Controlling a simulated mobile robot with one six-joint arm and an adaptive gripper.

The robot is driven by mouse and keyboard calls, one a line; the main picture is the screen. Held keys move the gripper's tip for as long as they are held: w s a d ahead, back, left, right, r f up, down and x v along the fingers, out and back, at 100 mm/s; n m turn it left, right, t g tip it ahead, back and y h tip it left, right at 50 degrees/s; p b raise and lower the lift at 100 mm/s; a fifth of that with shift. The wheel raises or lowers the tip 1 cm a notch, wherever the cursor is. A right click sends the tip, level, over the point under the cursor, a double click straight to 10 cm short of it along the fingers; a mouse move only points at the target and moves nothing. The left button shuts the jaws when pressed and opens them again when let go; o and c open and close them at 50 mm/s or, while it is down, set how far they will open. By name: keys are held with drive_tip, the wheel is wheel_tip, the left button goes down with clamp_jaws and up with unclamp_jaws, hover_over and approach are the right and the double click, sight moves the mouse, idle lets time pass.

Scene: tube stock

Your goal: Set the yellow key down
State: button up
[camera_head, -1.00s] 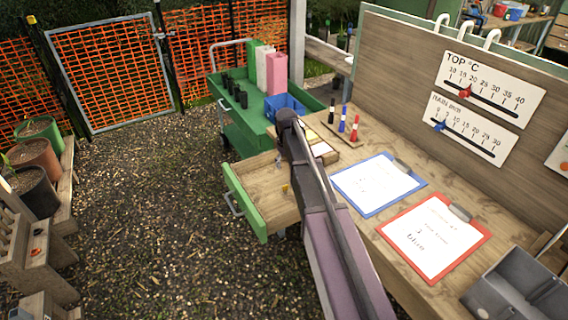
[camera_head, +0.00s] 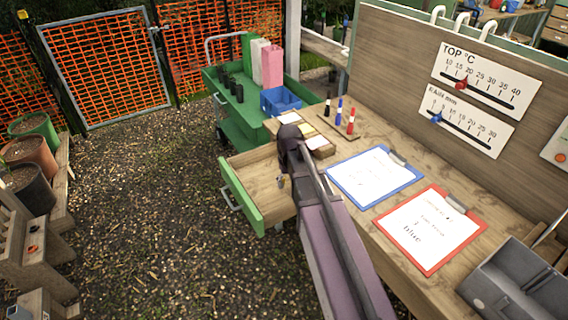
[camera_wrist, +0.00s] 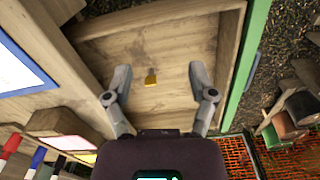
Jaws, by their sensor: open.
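The yellow key (camera_wrist: 151,78) lies on the floor of the open wooden drawer (camera_wrist: 205,30), apart from both fingers. It also shows small in the head view (camera_head: 281,182), beside my arm. My gripper (camera_wrist: 160,70) is open above the drawer, its two fingers spread to the left and right of the key in the wrist view. Nothing is held between them. In the head view my own arm hides the fingers and part of the drawer.
The drawer's green front (camera_head: 241,196) stands out from the bench. On the bench are a blue clipboard (camera_head: 374,178), a red clipboard (camera_head: 430,229), a grey box (camera_head: 515,285) and upright markers (camera_head: 339,112). A green cart (camera_head: 243,124) stands behind. Gravel on the left is open.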

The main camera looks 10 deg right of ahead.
drive_tip(key=s+m, duration=0.1)
drive_tip(key=s, duration=1.2)
drive_tip(key=shift+a+m, duration=0.25)
drive_tip(key=shift+m, duration=0.15)
